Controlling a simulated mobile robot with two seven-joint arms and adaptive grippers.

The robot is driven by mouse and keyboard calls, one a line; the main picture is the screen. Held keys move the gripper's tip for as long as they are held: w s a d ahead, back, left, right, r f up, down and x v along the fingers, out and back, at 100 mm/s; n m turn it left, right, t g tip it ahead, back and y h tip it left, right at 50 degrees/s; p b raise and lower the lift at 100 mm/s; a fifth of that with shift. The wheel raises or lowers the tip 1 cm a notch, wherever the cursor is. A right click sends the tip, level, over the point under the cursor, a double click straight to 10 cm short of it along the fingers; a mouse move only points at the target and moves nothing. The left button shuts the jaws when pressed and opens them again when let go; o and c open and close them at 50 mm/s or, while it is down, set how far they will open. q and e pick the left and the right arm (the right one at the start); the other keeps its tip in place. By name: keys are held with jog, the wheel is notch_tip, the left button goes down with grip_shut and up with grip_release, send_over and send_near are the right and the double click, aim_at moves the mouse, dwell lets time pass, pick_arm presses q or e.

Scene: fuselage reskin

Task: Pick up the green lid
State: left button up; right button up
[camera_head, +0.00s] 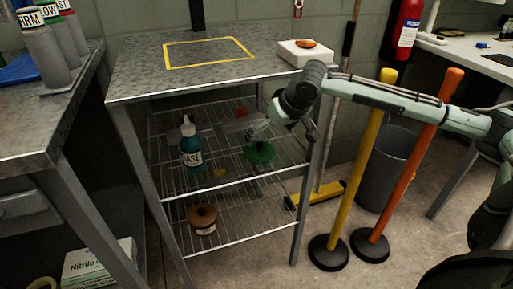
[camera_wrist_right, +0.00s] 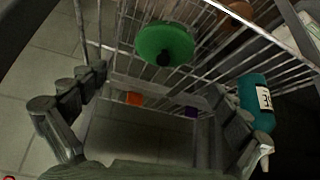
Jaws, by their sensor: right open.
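The green lid (camera_head: 260,154) is round and lies on the wire rack under the steel table. In the right wrist view the green lid (camera_wrist_right: 165,42) shows a dark knob and sits near the top, beyond the fingertips. My right gripper (camera_head: 278,129) reaches in under the tabletop from the right, just above and beside the lid. In the right wrist view my right gripper (camera_wrist_right: 150,115) has its fingers spread wide with nothing between them. I cannot tell the exact gap to the lid. My left gripper is not in view.
A brown jar (camera_head: 203,218) is on the lower shelf. The steel tabletop (camera_head: 135,80) hangs over the rack. Yellow (camera_head: 360,170) and orange (camera_head: 408,160) posts stand to the right.

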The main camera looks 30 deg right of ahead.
aim_at(261, 147)
jog(key=x, duration=0.5)
jog(key=shift+a+f+b, duration=0.3)
jog(key=shift+f, duration=0.2)
jog(key=shift+w+f, duration=0.15)
jog(key=shift+f, duration=0.1)
jog(key=c, duration=0.5)
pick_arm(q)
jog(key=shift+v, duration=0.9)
pick_arm(e)
jog(key=shift+f, duration=0.1)
grip_shut()
